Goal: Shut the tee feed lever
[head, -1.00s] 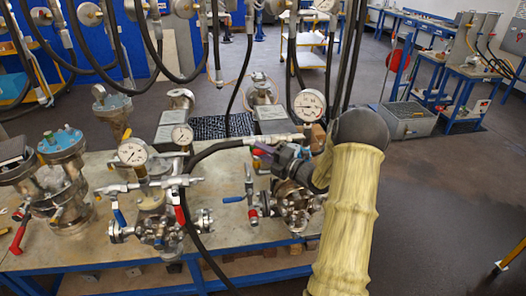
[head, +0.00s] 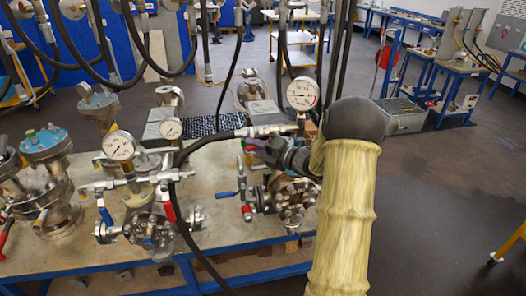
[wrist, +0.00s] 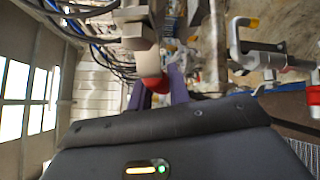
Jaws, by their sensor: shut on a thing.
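My gripper (head: 257,147) reaches in from the right at the tee below the right-hand pressure gauge (head: 302,94). In the wrist view its two purple fingers (wrist: 162,92) are closed around a red lever handle (wrist: 153,84), taken as the tee feed lever. A pale metal body (wrist: 135,28) adjoins that handle. In the head view my gripper and arm hide most of the lever, so its angle cannot be told. A flanged vessel (head: 292,198) stands below my gripper.
A blue-handled lever (head: 226,195) is left of the right vessel. Another gauge (head: 119,146) and a vessel (head: 150,228) stand further left. A black hose (head: 205,143) runs to the tee. The floor right of the bench (head: 238,257) is open.

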